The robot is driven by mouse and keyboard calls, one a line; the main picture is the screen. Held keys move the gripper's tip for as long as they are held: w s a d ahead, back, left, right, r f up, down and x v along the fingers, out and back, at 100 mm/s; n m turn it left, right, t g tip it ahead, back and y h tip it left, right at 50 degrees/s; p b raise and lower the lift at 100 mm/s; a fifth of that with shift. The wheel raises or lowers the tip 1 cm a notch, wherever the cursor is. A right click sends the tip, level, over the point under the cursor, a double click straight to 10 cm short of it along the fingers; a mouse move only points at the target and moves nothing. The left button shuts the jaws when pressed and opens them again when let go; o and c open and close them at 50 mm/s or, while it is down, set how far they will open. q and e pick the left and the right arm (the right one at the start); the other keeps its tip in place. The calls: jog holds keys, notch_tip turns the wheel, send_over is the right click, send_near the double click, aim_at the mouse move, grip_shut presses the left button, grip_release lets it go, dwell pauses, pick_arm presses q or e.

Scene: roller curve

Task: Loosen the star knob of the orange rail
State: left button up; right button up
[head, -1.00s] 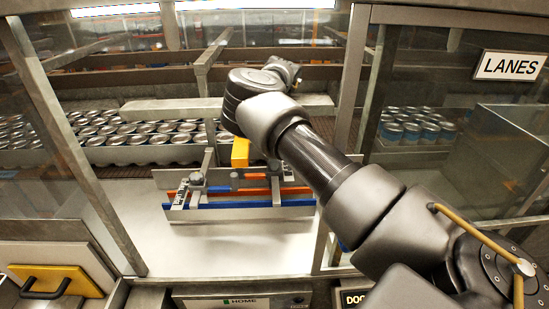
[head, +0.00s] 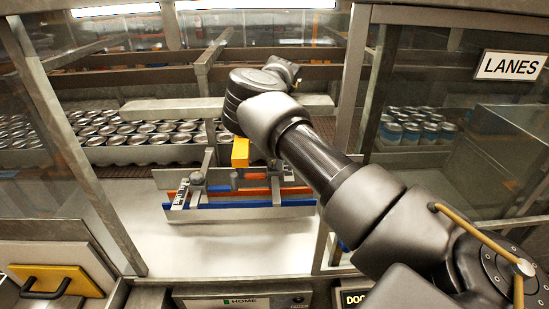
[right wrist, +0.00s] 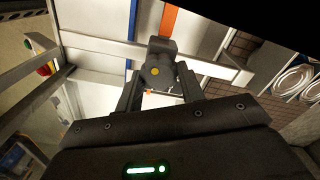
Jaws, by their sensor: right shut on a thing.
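The orange rail (head: 258,191) runs above the blue rail (head: 240,205) at the front of the guide frame; it also shows as an orange strip in the right wrist view (right wrist: 168,20). A dark star knob (right wrist: 156,72) with a yellow centre dot sits close below the end of the orange strip in that view. My right gripper (right wrist: 158,78) is shut on this knob, one finger on each side. In the head view my right arm reaches over the rails and hides the fingers and the gripped knob. My left gripper is in neither view.
Several cans (head: 150,135) stand in rows behind the rails. Grey posts and glass panels frame the opening on both sides. Another grey knob (head: 197,178) stands at the left bracket. The white deck (head: 225,240) in front is clear.

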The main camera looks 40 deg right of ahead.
jog(key=shift+s+a+f, duration=0.1)
jog(key=shift+f, duration=0.15)
jog(key=shift+c, duration=0.2)
jog(key=o, duration=1)
jog(key=shift+w, duration=0.2)
jog(key=shift+r, duration=0.1)
notch_tip(320, 180, up, 11)
jog(key=b, duration=0.2)
jog(key=shift+b, duration=0.3)
jog(key=shift+f, duration=0.25)
